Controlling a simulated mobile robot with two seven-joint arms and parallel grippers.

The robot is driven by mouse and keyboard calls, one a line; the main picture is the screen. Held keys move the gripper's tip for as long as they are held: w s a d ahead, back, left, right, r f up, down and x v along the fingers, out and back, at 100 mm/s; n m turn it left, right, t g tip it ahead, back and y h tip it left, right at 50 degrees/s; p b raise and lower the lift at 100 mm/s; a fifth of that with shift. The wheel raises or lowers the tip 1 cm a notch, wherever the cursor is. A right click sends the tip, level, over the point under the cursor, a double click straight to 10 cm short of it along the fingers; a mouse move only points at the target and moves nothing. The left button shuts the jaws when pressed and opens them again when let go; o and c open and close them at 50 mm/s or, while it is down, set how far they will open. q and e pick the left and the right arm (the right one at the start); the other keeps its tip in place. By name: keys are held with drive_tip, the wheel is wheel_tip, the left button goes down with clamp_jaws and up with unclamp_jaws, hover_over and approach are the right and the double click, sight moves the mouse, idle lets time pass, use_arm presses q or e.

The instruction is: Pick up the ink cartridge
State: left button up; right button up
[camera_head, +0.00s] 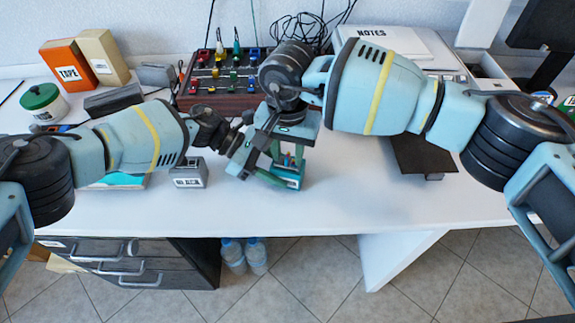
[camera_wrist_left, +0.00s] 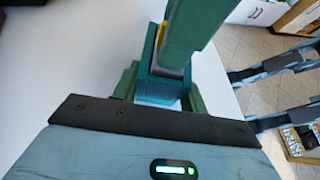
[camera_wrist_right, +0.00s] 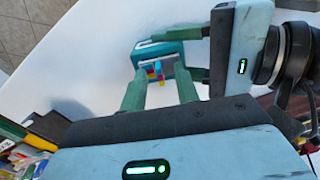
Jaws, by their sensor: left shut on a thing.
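The ink cartridge (camera_head: 289,174) is a small teal block near the middle of the desk's front. The right wrist view shows coloured marks on its end (camera_wrist_right: 158,50). My left gripper (camera_head: 268,170) is shut on the cartridge, coming from the left; in the left wrist view its fingers close around the teal body (camera_wrist_left: 160,88). My right gripper (camera_head: 290,150) points down over the cartridge. In the right wrist view its fingers (camera_wrist_right: 160,78) are apart, with the cartridge just beyond their tips; contact is unclear. A large green piece partly hides the cartridge in the left wrist view.
A grey labelled box (camera_head: 189,173) stands left of the grippers. A rack of coloured parts (camera_head: 218,80) and a notes box (camera_head: 390,42) are behind. A dark flat object (camera_head: 422,155) lies right. The desk front (camera_head: 350,210) is clear.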

sight(287, 156)
clamp_jaws()
drive_tip(key=shift+r, duration=0.2)
use_arm(q)
drive_tip(key=o, duration=0.8)
drive_tip(key=shift+o, duration=0.2)
use_arm(e)
wheel_tip(287, 156, up, 10)
drive_tip(key=shift+f, duration=0.15)
use_arm(q)
drive_tip(key=shift+a, duration=0.1)
drive_tip(key=v, duration=1.2)
